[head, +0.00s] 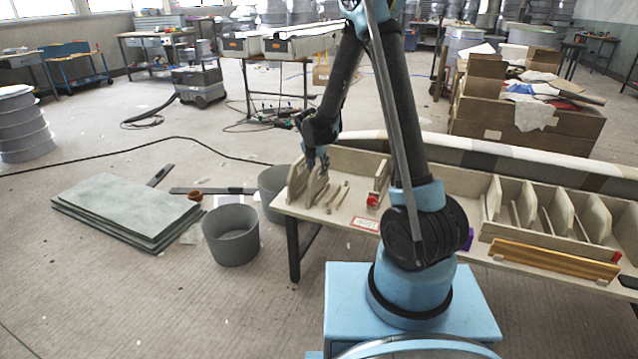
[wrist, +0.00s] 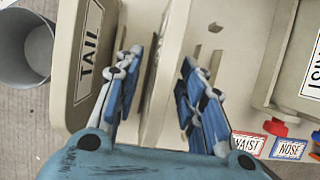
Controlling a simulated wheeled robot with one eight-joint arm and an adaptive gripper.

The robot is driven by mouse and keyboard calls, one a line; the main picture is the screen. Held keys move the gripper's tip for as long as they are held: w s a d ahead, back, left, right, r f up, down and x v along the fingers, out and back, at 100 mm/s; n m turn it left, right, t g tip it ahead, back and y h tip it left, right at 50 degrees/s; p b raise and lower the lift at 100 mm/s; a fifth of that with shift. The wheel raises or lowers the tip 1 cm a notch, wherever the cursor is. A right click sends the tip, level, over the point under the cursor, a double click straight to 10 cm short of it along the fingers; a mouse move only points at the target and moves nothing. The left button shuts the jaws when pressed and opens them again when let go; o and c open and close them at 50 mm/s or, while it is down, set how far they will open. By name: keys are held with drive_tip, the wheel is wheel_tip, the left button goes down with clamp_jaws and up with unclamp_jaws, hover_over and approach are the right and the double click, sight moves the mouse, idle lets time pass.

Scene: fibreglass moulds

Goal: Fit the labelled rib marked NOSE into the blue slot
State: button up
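My gripper (wrist: 160,60) has its fingers apart, one on each side of a pale upright rib (wrist: 166,62); small gaps seem to show. In the head view my gripper (head: 317,163) is low over the bench's left end, at that rib (head: 317,187). No label is readable on it. A rib marked TAIL (wrist: 90,50) stands to its left. A NOSE card (wrist: 290,148) lies right of a WAIST card (wrist: 246,143); no rib with a readable NOSE label shows. I cannot make out a blue slot; my arm hides part of the bench.
A rib with a label ending in IST (wrist: 312,65) is at the wrist view's right edge. A red piece (head: 372,201) sits mid-bench. A rack (head: 540,240) of upright panels stands right. Buckets (head: 231,236) and stacked sheets (head: 125,212) occupy the floor left.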

drive_tip(key=shift+x, duration=1.7)
drive_tip(key=shift+d, duration=0.1)
clamp_jaws()
